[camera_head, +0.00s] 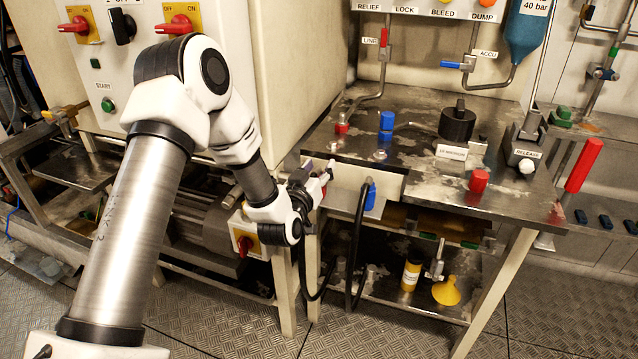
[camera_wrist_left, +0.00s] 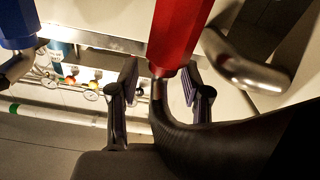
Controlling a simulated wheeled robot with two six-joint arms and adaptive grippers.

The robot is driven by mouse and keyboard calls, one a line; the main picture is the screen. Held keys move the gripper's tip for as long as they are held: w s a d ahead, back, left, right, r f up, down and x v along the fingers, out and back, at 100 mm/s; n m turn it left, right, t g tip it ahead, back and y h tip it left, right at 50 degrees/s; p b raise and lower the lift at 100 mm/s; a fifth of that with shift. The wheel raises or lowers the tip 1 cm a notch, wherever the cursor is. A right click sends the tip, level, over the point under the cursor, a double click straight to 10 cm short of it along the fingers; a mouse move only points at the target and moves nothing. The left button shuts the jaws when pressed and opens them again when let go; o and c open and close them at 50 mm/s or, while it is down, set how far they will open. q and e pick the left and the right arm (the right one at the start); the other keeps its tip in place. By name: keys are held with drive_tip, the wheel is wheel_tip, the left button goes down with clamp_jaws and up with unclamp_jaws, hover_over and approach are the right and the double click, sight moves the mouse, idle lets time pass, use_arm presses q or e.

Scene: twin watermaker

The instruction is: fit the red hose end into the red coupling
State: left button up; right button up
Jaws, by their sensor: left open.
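The red hose end (camera_wrist_left: 180,35) fills the top middle of the left wrist view, with a black hose (camera_wrist_left: 215,140) curving away below it. My left gripper (camera_wrist_left: 163,95) is open, one finger on each side of the lower end of the red piece. I cannot tell whether the fingers touch it. In the head view my left gripper (camera_head: 322,177) is at the bench's front left, and only a sliver of red (camera_head: 324,189) shows beside it. Red fittings stand on the bench top, one at the back left (camera_head: 341,128) and one at the front right (camera_head: 479,181); I cannot tell which is the coupling.
A blue hose end (camera_head: 370,196) hangs at the bench front, right of my gripper; blue also shows in the wrist view (camera_wrist_left: 18,25). A blue fitting (camera_head: 387,121) and a black knob (camera_head: 457,122) stand on the bench top. A yellow funnel (camera_head: 447,291) is on the lower shelf.

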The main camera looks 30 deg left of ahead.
use_arm(q)
clamp_jaws()
drive_tip(key=shift+r, duration=0.55)
drive_tip(key=r, duration=0.1)
drive_tip(key=r+p, duration=0.1)
drive_tip(key=shift+s+d+r, duration=0.2)
drive_tip(key=shift+d+r, duration=0.05)
drive_tip(key=shift+r, duration=0.1)
drive_tip(key=s+d+r+p, duration=0.1)
drive_tip(key=s+d+p, duration=0.3)
drive_tip(key=s+d, duration=0.6)
drive_tip(key=shift+s+d+r, duration=0.15)
drive_tip(key=shift+s+d, duration=0.15)
drive_tip(key=shift+s, duration=0.3)
